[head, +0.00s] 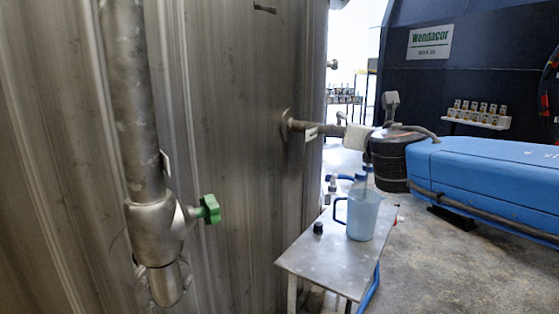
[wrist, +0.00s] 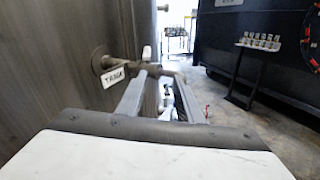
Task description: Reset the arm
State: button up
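My gripper (wrist: 161,74) shows in the wrist view as two grey fingers with a gap between them, and nothing is seen held in it. Its fingertips are close to the end of a tagged pipe outlet (wrist: 122,66) on the metal tank wall. I cannot tell whether they touch it. In the head view my blue arm reaches in from the right, and my gripper (head: 343,131) is beside the same pipe outlet (head: 298,126). The fingers are small there and partly blend with the pipe.
Below the outlet, a metal side table (head: 325,258) carries a translucent blue jug (head: 363,215) and a small black cap (head: 318,228). A vertical pipe with a green valve handle (head: 208,209) stands at the left. A shelf of small items (head: 477,118) is on the dark back wall.

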jog(key=s+d+f+m+g+h, duration=0.1)
jog(key=s+d+f+m+g, duration=0.3)
jog(key=s+d+f+m, duration=0.4)
jog(key=s+d+f+m+g+h, duration=0.1)
jog(key=s+d+f+m+g, duration=0.3)
jog(key=f+m, duration=0.65)
jog(key=s+a+f+m+g+y, duration=0.2)
jog(key=s+a+f+m, duration=0.2)
jog(key=s+f+m, duration=0.3)
jog(key=s+a+f+m+g+y, duration=0.2)
jog(key=s+a+f+m, duration=0.2)
jog(key=s+f+m, duration=0.2)
jog(key=s+f, duration=0.1)
jog(key=s, duration=0.1)
jog(key=shift+s+a+f+m+g+y, duration=0.2)
jog(key=shift+s+f+m+g+y, duration=0.1)
jog(key=shift+s+f+m+y, duration=0.1)
dwell(4.2)
